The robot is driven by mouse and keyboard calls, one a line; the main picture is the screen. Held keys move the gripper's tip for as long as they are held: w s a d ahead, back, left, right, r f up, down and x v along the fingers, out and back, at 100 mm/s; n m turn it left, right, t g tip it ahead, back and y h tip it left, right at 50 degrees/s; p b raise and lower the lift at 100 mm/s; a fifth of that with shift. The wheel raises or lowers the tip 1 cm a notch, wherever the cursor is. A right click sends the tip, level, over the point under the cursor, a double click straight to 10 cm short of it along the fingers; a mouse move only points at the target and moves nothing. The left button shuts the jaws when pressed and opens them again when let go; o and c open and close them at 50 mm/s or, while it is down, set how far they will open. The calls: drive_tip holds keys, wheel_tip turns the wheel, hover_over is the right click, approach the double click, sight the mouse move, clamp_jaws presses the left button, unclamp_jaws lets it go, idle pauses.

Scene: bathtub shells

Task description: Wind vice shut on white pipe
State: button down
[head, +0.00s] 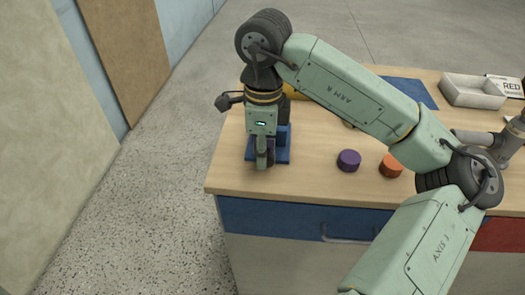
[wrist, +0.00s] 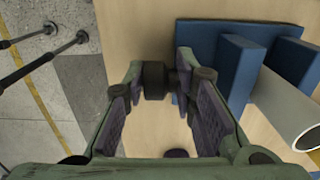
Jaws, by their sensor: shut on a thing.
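The blue vice (head: 283,152) stands at the left end of the bench, partly hidden behind my gripper (head: 264,160) in the head view. In the wrist view the vice (wrist: 238,72) shows two upright blue jaws on a blue base. The white pipe (wrist: 288,112) lies between the jaws, its open end towards the camera. I cannot tell whether both jaws touch it. The pipe is hidden in the head view.
A purple cylinder (head: 349,160) and an orange cylinder (head: 391,165) stand on the wooden bench (head: 310,170) right of the vice. The bench's left edge is close to the vice.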

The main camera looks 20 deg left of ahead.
drive_tip(key=shift+s+d+f+b, duration=0.1)
drive_tip(key=shift+s+f+b, duration=0.15)
drive_tip(key=shift+b, duration=0.05)
drive_tip(key=y+b, duration=0.1)
drive_tip(key=b, duration=0.1)
drive_tip(key=y+b, duration=0.1)
drive_tip(key=b, duration=0.1)
drive_tip(key=shift+d+f+g, duration=0.2)
drive_tip(key=shift+f+g, duration=0.05)
drive_tip(key=shift+g, duration=0.15)
drive_tip(key=y+b, duration=0.1)
drive_tip(key=b, duration=0.1)
drive_tip(key=y+b, duration=0.2)
drive_tip(key=b, duration=0.1)
drive_tip(key=shift+d+r+g, duration=0.15)
drive_tip(key=shift+d+g, duration=0.05)
drive_tip(key=shift+g, duration=0.2)
drive_tip(key=shift+r+y+b, duration=0.1)
drive_tip(key=shift+y+b, duration=0.25)
drive_tip(key=shift+y, duration=0.05)
drive_tip(key=shift+r, duration=0.1)
drive_tip(key=c, duration=1.5)
unclamp_jaws()
drive_tip(key=shift+r, duration=0.15)
drive_tip(key=shift+w, duration=0.1)
